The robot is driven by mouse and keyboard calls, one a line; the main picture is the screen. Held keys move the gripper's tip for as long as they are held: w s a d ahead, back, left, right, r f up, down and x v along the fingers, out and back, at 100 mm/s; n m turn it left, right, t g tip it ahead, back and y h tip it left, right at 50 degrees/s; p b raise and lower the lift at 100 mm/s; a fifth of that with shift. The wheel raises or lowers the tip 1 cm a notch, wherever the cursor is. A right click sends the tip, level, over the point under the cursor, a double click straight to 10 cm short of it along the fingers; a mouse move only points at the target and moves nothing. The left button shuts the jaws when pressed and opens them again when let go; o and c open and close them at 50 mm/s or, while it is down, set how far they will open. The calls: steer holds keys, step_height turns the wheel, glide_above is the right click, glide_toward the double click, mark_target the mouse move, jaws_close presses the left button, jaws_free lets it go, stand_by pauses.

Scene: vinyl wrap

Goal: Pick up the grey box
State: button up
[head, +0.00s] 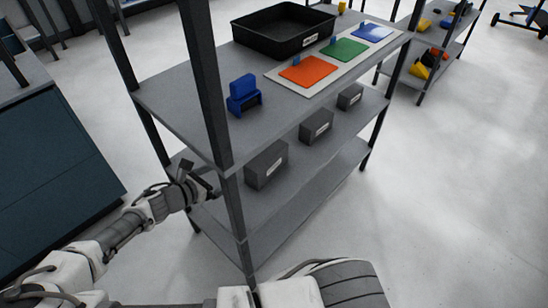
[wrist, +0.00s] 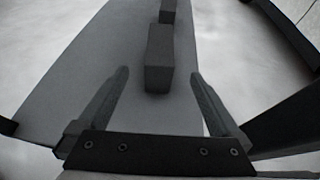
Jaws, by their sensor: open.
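Three grey boxes stand in a row on the middle shelf in the head view: a near one (head: 266,165), a middle one (head: 316,126) and a far one (head: 350,97). Each has a small pale label on its front. In the wrist view the nearest box (wrist: 159,62) stands ahead of my fingers, roughly between their lines, with another box (wrist: 168,11) behind it. My gripper (wrist: 158,82) is open and empty. In the head view my gripper (head: 207,184) is at the shelf's left end, partly by the dark post, apart from the near box.
The shelf unit has dark upright posts (head: 207,90) close to my arm. The top shelf (head: 180,95) bears a black tray (head: 284,42), a blue holder (head: 243,95) and orange, green and blue mats. A dark teal cabinet (head: 60,150) stands left. Open floor (head: 450,200) lies right.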

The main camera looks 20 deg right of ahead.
steer(key=b, duration=0.3)
glide_toward(265, 155)
steer(key=x, duration=0.4)
steer(key=shift+w+a, duration=0.15)
steer(key=b+x, duration=0.2)
steer(key=x, duration=0.3)
steer(key=shift+d, duration=0.25)
jaws_close()
